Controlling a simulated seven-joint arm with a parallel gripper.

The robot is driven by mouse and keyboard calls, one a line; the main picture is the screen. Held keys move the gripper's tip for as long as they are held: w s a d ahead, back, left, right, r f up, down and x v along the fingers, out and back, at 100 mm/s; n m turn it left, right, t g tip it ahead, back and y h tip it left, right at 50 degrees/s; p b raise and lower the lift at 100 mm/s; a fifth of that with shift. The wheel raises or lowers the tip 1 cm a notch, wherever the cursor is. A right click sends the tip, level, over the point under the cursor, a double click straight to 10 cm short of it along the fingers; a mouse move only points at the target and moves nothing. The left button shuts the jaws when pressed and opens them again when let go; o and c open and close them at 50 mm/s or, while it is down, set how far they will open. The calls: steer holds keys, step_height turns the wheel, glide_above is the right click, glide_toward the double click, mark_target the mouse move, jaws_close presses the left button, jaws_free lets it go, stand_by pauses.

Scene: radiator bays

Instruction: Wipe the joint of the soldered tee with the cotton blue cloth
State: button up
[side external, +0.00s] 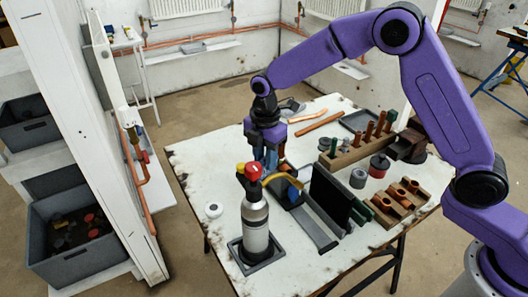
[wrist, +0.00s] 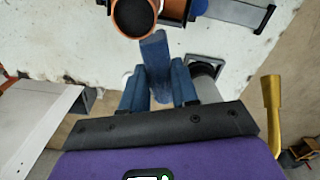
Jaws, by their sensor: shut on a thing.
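My gripper (wrist: 158,82) is shut on a folded blue cloth (wrist: 156,50), which sticks out past the fingertips in the wrist view. The soldered tee (wrist: 133,16), a copper fitting with a dark open end facing the camera, is at the top of the wrist view, just beyond the cloth's end. I cannot tell whether cloth and tee touch. In the side view my gripper (side external: 268,160) points down over the white table, behind the gas torch. The torch and fingers hide most of the cloth and the tee there.
The gas torch (side external: 256,228) with a red knob stands close in front of my gripper; its brass tube (wrist: 271,110) shows at right in the wrist view. A black upright panel (side external: 329,193), a wooden rack (side external: 357,150) and a block with copper fittings (side external: 396,203) stand to the right.

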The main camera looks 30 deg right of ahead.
steer(key=shift+w+d, duration=0.3)
steer(key=shift+d, duration=0.45)
stand_by(1.1)
steer(key=shift+s+d, duration=0.15)
steer(key=shift+s, duration=0.15)
stand_by(0.8)
steer(key=shift+w+a, duration=0.25)
steer(key=shift+w, duration=0.4)
steer(key=shift+s+d, duration=0.2)
steer(key=shift+s, duration=0.1)
stand_by(0.8)
steer(key=shift+s, duration=0.35)
steer(key=shift+d, duration=0.1)
steer(key=shift+w, duration=0.3)
stand_by(0.6)
steer(key=shift+w+a, duration=0.2)
steer(key=shift+w, duration=0.15)
